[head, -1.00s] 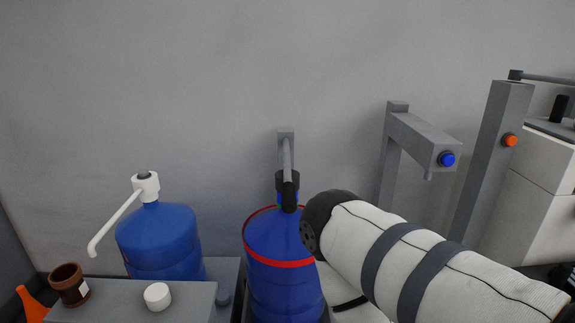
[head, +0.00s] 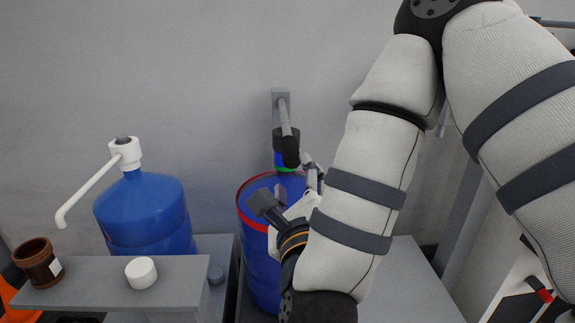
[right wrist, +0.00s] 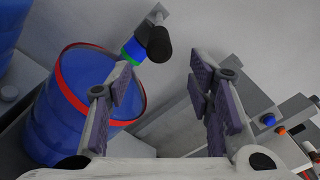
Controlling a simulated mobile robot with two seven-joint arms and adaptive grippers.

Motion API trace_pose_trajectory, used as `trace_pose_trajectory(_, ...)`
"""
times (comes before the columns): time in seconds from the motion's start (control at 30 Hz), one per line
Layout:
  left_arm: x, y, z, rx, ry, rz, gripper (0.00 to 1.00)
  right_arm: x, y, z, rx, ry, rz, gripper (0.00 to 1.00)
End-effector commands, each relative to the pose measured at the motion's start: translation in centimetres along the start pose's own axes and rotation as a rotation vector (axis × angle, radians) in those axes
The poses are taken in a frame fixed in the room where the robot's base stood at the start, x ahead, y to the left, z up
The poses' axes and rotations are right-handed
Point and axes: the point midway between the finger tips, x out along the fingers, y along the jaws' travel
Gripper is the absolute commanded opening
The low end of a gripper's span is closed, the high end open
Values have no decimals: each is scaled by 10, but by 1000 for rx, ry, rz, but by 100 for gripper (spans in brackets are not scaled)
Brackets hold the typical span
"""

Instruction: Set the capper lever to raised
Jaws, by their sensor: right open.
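The capper (head: 284,139) is mounted on the wall above the blue drum with a red rim (head: 258,245). It has a dark body with a blue and green band. Its grey lever (head: 285,115) ends in a thick black grip (head: 291,152) pointing toward me; its exact angle is hard to judge. The grip also shows in the right wrist view (right wrist: 159,45). My right gripper (head: 290,190) is open, over the drum and just below the grip. In the right wrist view, its spread fingers (right wrist: 165,92) have nothing between them, and the grip is beyond them. My left gripper is not visible.
A blue bottle with a white pump (head: 145,210) stands at left behind a grey bench (head: 110,285) with a brown jar (head: 38,262) and white cap (head: 141,272). In the right wrist view, grey posts with blue and orange buttons (right wrist: 268,119) stand at right.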

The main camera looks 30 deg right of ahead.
Motion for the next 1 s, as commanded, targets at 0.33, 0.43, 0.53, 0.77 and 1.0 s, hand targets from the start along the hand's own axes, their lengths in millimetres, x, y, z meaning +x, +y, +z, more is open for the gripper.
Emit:
trace_pose_trajectory(0.33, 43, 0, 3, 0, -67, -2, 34, 24, 6, -1, 0, 0, 23, 47)
trace_pose_trajectory(0.43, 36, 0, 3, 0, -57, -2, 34, 27, 9, 4, 5, -8, 39, 47)
trace_pose_trajectory(0.53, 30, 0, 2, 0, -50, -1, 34, 34, 9, 5, 7, -8, 39, 47)
trace_pose_trajectory(0.77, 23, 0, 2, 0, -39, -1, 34, 72, -3, 0, -4, -1, -6, 47)
trace_pose_trajectory(1.0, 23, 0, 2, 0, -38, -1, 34, 112, 0, 0, -6, -3, 1, 47)
